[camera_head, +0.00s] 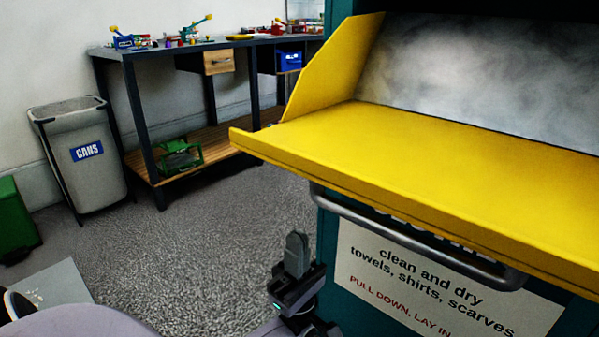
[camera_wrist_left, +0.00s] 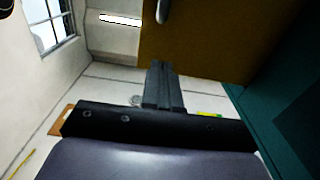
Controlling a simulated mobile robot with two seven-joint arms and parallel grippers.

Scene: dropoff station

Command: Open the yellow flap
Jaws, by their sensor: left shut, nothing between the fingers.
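The yellow flap (camera_head: 430,170) is tilted down and open on the teal clothing bin (camera_head: 335,260). Its yellow side plate (camera_head: 335,65) and a grey inner surface (camera_head: 480,70) show behind it. A metal bar handle (camera_head: 410,235) hangs on the flap's underside. My left gripper (camera_head: 296,250) is shut and empty, below and left of the flap, apart from the handle. In the left wrist view my shut fingers (camera_wrist_left: 163,80) point up toward the flap's shaded underside (camera_wrist_left: 205,40), with an end of the handle (camera_wrist_left: 163,10) at the top. My right gripper is not in view.
A label (camera_head: 430,285) is on the bin's front below the handle. A grey CANS bin (camera_head: 85,165), a workbench (camera_head: 150,52) with small items and a green bin (camera_head: 15,215) stand at the left. The carpet (camera_head: 210,240) between is clear.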

